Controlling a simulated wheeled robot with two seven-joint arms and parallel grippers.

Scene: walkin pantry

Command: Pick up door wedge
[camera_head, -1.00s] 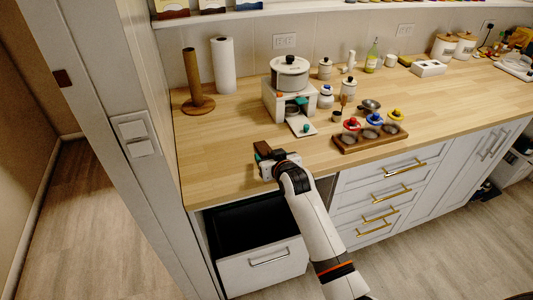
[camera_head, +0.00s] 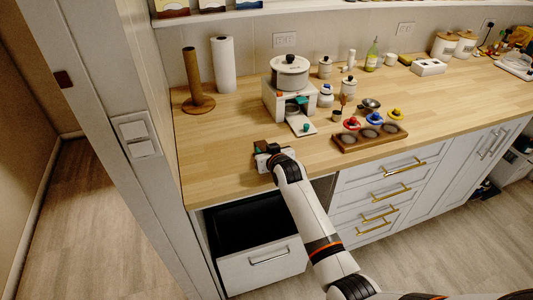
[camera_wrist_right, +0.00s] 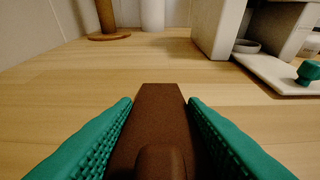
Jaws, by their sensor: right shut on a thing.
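The brown door wedge (camera_wrist_right: 160,115) lies lengthwise between the two green ribbed fingers of my right gripper (camera_wrist_right: 160,130), in the right wrist view. The fingers are shut on its sides, and its narrower end points away from the camera. In the head view my right gripper (camera_head: 262,147) is low over the front left part of the wooden counter, and the wedge there is mostly hidden and too small to make out. I cannot tell whether the wedge touches the counter. My left gripper is not in view.
A white stand with a pot (camera_head: 290,72) is behind my right gripper. A wooden tray (camera_head: 347,145) with coloured-knob pieces is to the right. A paper roll (camera_head: 223,65) and a brown holder (camera_head: 193,80) stand at the back left. An open drawer (camera_head: 262,268) is below.

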